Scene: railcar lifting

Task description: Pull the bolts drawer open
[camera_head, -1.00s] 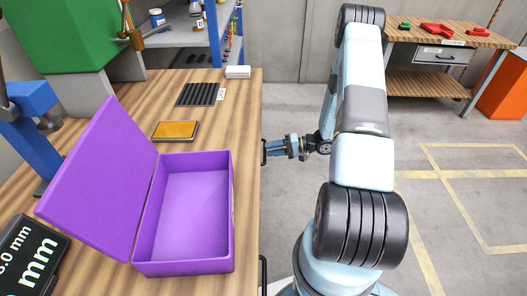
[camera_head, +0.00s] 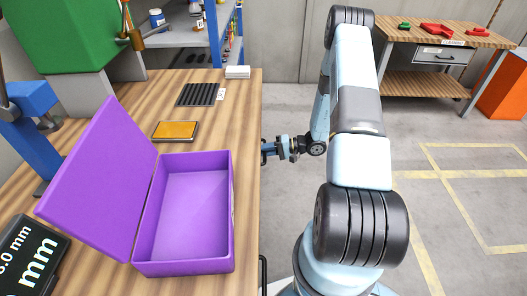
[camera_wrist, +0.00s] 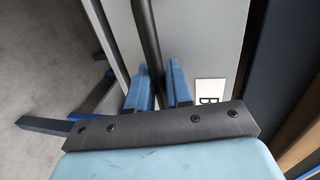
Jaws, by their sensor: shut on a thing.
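My gripper (camera_head: 268,150) is at the right side edge of the wooden workbench (camera_head: 245,115) in the head view. In the wrist view my gripper (camera_wrist: 160,90) has its two blue fingers on either side of a dark bar handle (camera_wrist: 147,40), shut on it. The handle runs along a light grey drawer front (camera_wrist: 200,40). A white label (camera_wrist: 209,92) with a letter B, partly hidden, is on that front, so this looks like the bolts drawer. The head view hides the drawer front below the bench top.
An open purple box (camera_head: 185,215) stands on the bench near its right edge. A second dark handle (camera_head: 263,272) shows nearer, below the bench edge. Free grey floor (camera_head: 440,215) lies to the right. Another bench (camera_head: 450,35) stands at the back right.

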